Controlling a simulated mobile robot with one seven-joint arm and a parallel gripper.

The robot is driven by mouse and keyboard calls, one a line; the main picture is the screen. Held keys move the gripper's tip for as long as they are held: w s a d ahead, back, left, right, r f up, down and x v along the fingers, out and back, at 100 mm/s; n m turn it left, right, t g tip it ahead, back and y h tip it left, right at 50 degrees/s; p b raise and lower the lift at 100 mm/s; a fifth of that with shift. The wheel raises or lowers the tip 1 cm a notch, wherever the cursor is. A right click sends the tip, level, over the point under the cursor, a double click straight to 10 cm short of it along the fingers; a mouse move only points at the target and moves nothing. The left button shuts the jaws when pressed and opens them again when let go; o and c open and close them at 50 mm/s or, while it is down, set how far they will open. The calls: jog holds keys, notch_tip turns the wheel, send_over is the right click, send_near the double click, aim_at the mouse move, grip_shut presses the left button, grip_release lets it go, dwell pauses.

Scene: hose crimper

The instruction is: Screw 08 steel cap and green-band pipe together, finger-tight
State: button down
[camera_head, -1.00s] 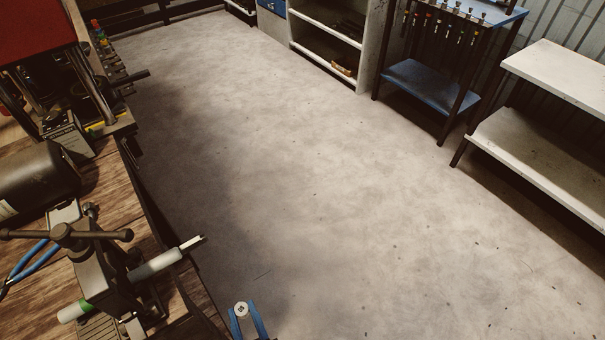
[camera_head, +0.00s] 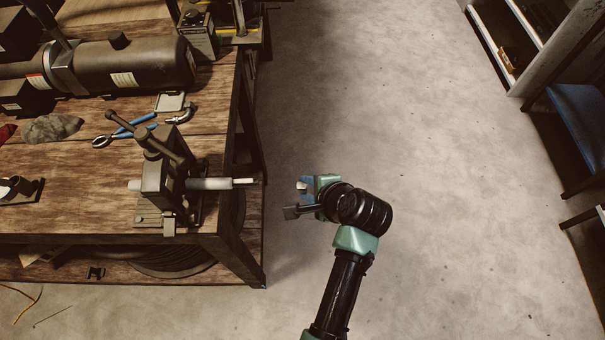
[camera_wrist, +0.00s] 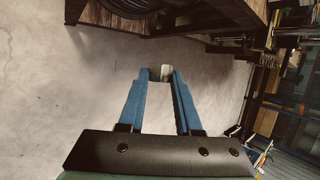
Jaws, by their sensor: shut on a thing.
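The pipe (camera_head: 208,184) is pale and lies level, clamped in a dark vise (camera_head: 160,175) at the right edge of the bench. Its narrower light tip (camera_head: 244,181) points right past the edge. Its other end sticks out left of the vise; the green band is hard to make out now. My gripper (camera_head: 303,186) is right of the pipe tip, over the floor, with a clear gap between. Its blue fingers are shut on a small pale metal piece, apparently the steel cap, seen between the fingertips in the wrist view (camera_wrist: 161,73). Its number is not readable.
The wooden bench (camera_head: 60,165) holds blue-handled pliers (camera_head: 125,130), a grey rag (camera_head: 52,128) and a large black cylinder (camera_head: 135,70). A bench leg (camera_head: 240,255) stands below the vise. The floor (camera_head: 430,200) to the right is clear up to the shelves.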

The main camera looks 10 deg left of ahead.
jog(key=shift+w+a+r+y, duration=0.1)
jog(key=shift+a+r+y, duration=0.4)
jog(key=shift+r, duration=0.4)
jog(key=shift+a, duration=0.1)
jog(key=shift+r+p, duration=0.2)
jog(key=shift+p, duration=0.35)
jog(key=shift+s+a+f+p, duration=0.1)
jog(key=shift+s+a+p, duration=0.25)
jog(key=shift+a, duration=0.55)
jog(key=shift+s+a+p, duration=0.2)
jog(key=shift+a+p, duration=0.1)
jog(key=shift+a, duration=0.6)
jog(key=shift+s+a+f+p, duration=0.1)
jog(key=shift+s+a+p, duration=0.25)
jog(key=shift+a, duration=0.55)
jog(key=shift+r+p, duration=0.1)
jog(key=shift+p, duration=0.8)
jog(key=shift+s+a+p, duration=0.15)
jog(key=shift+a+p, duration=0.2)
jog(key=shift+a, duration=0.45)
jog(key=c, duration=0.5)
grip_release()
